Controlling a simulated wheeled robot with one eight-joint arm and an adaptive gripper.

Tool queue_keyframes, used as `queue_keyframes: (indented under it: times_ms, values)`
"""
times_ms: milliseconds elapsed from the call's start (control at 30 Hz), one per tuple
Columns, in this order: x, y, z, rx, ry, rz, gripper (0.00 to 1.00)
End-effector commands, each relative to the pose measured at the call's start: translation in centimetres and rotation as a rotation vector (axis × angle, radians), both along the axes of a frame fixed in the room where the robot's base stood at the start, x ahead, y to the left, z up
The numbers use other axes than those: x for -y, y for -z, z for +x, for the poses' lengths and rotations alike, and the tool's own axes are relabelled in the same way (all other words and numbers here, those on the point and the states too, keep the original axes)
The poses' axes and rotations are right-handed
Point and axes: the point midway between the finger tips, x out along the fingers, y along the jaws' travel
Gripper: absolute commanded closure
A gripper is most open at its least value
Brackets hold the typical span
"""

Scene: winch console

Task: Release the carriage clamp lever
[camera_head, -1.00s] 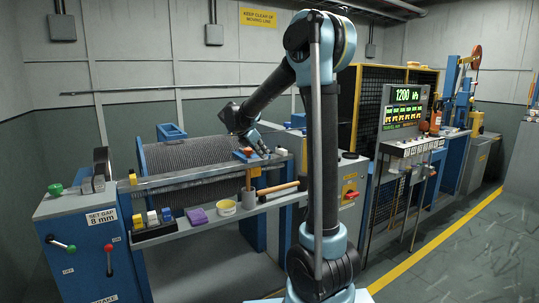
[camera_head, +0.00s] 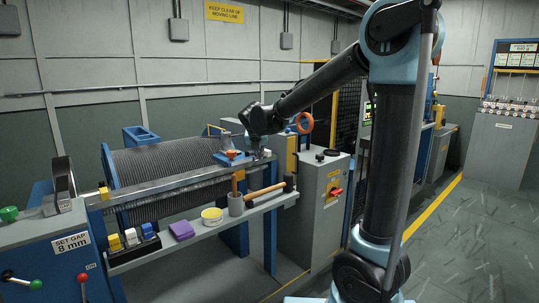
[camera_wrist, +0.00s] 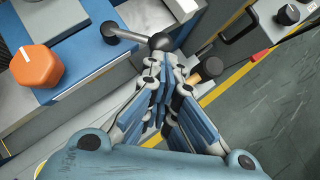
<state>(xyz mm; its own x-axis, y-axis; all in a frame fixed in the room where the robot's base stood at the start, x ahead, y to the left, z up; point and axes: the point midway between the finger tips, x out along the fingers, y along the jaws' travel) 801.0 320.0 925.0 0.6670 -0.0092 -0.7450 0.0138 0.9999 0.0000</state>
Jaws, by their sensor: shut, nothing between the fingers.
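An orange faceted knob (camera_wrist: 36,67) stands on the carriage to the left. My gripper (camera_wrist: 164,72) is shut and empty, its fingertips just below the ball knob; I cannot tell whether they touch. In the head view my gripper (camera_head: 262,153) is at the right end of the rail, right of the orange knob (camera_head: 232,154). The lever is hard to make out there.
A ribbed drum (camera_head: 165,170) lies behind the rail (camera_head: 180,180). A grey cabinet (camera_head: 318,220) with a red switch stands right. Floor is clear at right.

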Motion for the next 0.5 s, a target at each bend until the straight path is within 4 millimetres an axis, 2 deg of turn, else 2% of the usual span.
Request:
queue_keyframes:
  times_ms: [100,500]
  values:
    - [-0.3,0.0,0.4,0.000,-0.008,0.000,1.00]
    - [0.7,0.0,2.8,-0.001,-0.007,0.000,1.00]
